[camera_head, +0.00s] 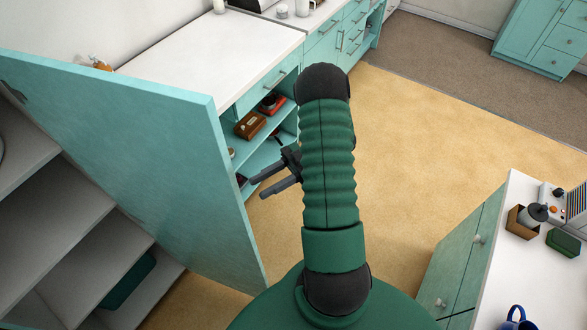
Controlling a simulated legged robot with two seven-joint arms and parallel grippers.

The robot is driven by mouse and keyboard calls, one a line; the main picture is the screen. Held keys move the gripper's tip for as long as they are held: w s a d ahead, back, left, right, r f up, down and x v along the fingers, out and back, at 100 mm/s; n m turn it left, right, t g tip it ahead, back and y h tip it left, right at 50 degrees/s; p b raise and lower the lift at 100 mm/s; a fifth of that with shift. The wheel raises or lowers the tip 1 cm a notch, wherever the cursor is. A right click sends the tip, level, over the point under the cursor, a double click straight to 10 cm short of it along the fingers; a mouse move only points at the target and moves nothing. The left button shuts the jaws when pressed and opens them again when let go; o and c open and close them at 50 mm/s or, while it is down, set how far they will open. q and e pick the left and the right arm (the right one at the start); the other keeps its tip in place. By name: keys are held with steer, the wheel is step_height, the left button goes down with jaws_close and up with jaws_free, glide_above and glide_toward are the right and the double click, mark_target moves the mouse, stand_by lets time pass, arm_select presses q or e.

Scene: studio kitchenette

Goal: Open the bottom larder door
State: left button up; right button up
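A large teal door panel (150,150) crosses the left of the head view. It stands swung out, and grey larder shelves (60,230) show to its left. Whether it is the bottom door is not clear from this view, and its handle is not seen. My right gripper (257,189) is just right of the panel's edge, with its two dark fingers apart and nothing between them. Its fingers point left toward the door; contact cannot be told. My green arm hides part of the gripper's base. My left gripper is not in view.
A white counter (200,55) with teal drawers and open shelves holding a brown box (250,125) stands behind the door. Another white-topped cabinet (500,270) is at lower right. The tan floor (420,150) between them is clear.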

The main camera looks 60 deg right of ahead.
steer(key=v, duration=0.9)
steer(key=shift+d, duration=0.2)
steer(key=shift+s, duration=0.1)
